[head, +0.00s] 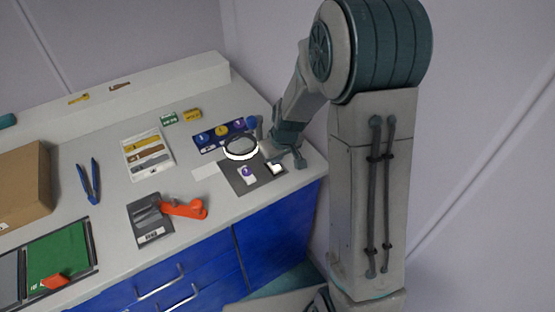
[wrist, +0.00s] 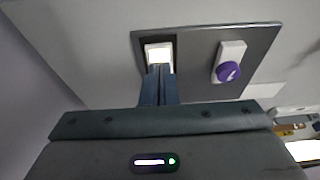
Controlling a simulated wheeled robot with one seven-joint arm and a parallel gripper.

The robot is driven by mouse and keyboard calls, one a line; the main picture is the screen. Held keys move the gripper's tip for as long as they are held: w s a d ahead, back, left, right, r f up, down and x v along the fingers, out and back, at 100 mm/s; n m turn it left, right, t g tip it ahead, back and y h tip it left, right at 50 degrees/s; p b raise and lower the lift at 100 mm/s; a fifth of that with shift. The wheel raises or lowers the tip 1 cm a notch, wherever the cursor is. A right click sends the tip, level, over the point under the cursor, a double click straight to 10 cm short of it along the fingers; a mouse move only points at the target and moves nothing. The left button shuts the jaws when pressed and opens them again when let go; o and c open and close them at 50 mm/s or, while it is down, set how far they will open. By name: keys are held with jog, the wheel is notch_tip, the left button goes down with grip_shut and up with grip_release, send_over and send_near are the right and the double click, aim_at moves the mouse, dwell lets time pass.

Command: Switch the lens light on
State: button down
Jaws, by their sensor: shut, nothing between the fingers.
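The magnifier lens (head: 240,147) stands over the right end of the counter, with a bright white ring around its rim. A dark grey panel (head: 236,186) lies below it; the panel also shows in the wrist view (wrist: 193,88). A white switch (wrist: 158,54) with a bright, glowing-looking face sits on the panel; it shows in the head view (head: 276,169) too. Beside it is a white plate with a purple knob (wrist: 228,71). My gripper (wrist: 160,68) is shut and empty, its fingertips at the near edge of the switch; I cannot tell whether they touch.
A blue board with round pieces (head: 207,137) lies behind the lens. An orange-handled tool (head: 185,208) on a dark plate, blue pliers (head: 88,180) and a cardboard box (head: 24,184) are to the left. A wall stands close on the right.

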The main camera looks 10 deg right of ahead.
aim_at(277, 168)
jog(key=shift+r+p, duration=0.35)
jog(key=shift+r, duration=0.2)
jog(key=v, duration=0.1)
jog(key=p+v, duration=0.2)
jog(key=shift+w+r, duration=0.2)
jog(key=s+b+v, duration=0.2)
jog(key=v, duration=0.7)
jog(key=shift+d, duration=0.4)
jog(key=shift+s+f, duration=0.1)
jog(key=shift+f, duration=0.05)
jog(key=s+r+m, duration=0.2)
jog(key=s, duration=0.7)
jog(key=s+d+r+m+h, duration=0.1)
jog(key=s+r+m, duration=0.1)
jog(key=s, duration=0.7)
jog(key=shift+r, duration=0.3)
